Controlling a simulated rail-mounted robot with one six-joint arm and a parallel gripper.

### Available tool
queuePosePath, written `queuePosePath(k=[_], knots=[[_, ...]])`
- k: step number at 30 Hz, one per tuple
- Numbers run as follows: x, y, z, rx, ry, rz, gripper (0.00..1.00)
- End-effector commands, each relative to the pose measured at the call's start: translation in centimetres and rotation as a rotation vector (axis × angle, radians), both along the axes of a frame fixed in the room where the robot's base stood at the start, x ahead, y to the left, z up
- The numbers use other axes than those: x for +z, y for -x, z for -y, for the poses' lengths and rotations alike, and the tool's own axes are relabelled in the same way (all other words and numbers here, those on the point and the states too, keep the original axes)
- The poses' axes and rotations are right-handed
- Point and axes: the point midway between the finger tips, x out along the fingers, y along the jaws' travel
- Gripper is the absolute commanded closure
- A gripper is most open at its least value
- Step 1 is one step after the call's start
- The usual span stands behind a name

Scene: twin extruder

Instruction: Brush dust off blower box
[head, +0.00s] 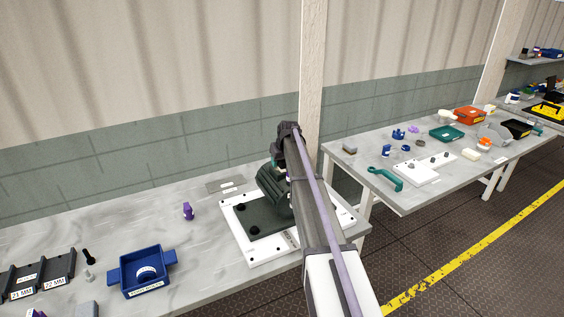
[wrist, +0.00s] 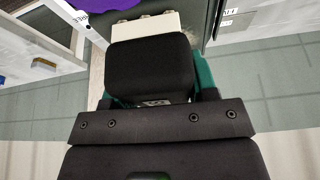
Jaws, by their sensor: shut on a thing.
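A dark green unit (head: 262,217), which looks like the blower box, sits on a white base plate (head: 232,240) on the near table. It has dark round knobs and a ribbed raised part (head: 272,187). My arm hides its right side. My gripper (head: 277,166) is over the back of this unit, largely hidden by the arm. In the wrist view, my gripper's black jaw block (wrist: 150,68) fills the middle. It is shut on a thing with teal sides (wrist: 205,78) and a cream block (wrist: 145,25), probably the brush. Bristle contact and dust cannot be made out.
A blue handled bin (head: 142,272), a purple part (head: 187,211) and a black labelled rack (head: 38,274) stand left on the near table. A second table (head: 440,190) at right holds several small parts and trays. The wall runs close behind. A gap separates the tables.

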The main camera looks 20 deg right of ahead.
Motion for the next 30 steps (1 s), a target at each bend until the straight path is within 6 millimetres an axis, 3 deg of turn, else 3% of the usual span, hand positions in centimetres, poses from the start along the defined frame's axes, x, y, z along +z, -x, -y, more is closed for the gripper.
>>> queuePosePath(k=[7, 20, 30], knots=[[0.4, -0.6, 0.0, 0.000, 0.000, 0.000, 0.72], [6.0, -0.5, 0.0, 0.000, 0.000, 0.000, 0.72], [5.9, -0.5, 0.0, 0.000, 0.000, 0.000, 0.72]])
